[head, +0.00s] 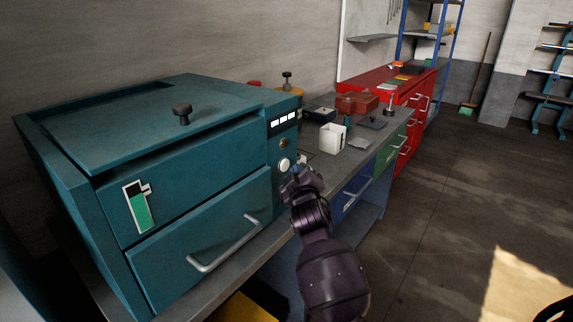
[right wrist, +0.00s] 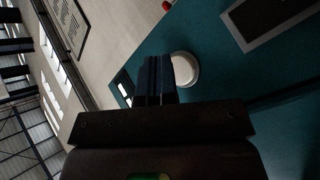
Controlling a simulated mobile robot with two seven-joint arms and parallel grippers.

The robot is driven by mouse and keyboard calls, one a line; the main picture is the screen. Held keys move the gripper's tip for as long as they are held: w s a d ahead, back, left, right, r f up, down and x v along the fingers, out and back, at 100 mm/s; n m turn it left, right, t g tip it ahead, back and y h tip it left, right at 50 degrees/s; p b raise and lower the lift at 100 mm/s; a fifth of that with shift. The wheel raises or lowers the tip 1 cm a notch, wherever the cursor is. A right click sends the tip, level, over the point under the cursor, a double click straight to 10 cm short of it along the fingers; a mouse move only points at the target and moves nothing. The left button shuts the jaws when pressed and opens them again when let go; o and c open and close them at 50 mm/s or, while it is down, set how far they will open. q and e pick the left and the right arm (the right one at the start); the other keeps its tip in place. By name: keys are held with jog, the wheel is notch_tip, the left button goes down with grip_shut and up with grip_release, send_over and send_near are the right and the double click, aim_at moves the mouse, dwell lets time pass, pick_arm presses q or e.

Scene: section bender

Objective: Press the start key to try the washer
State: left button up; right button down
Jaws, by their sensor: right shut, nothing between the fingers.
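The teal washer (head: 190,165) stands at the left on the bench, with a lid and a front drawer. Its narrow control panel (head: 271,160) carries a display, a dark round knob (head: 283,143) and a white round button (head: 285,164). I cannot read any label marking the start key. My right gripper (head: 297,172) is shut and empty, close in front of the panel, just below and right of the white button. In the right wrist view its dark fingers (right wrist: 155,78) are beside a white round button (right wrist: 185,69); contact cannot be told. The gripper hides the panel's lower part. My left gripper is out of view.
The bench continues right with a white container (head: 333,137), a reddish box (head: 357,102) and small items. A red cabinet (head: 415,95) and blue shelf rack stand behind. The washer's drawer handle (head: 225,245) sticks out left of my right arm. Floor at right is clear.

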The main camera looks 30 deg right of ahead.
jog(key=s+p, duration=0.1)
jog(key=s+d, duration=0.1)
jog(key=s, duration=0.1)
jog(key=s+d+p, duration=0.1)
jog(key=shift+s+p, duration=0.3)
jog(key=shift+p, duration=0.05)
dwell(0.4)
dwell(0.7)
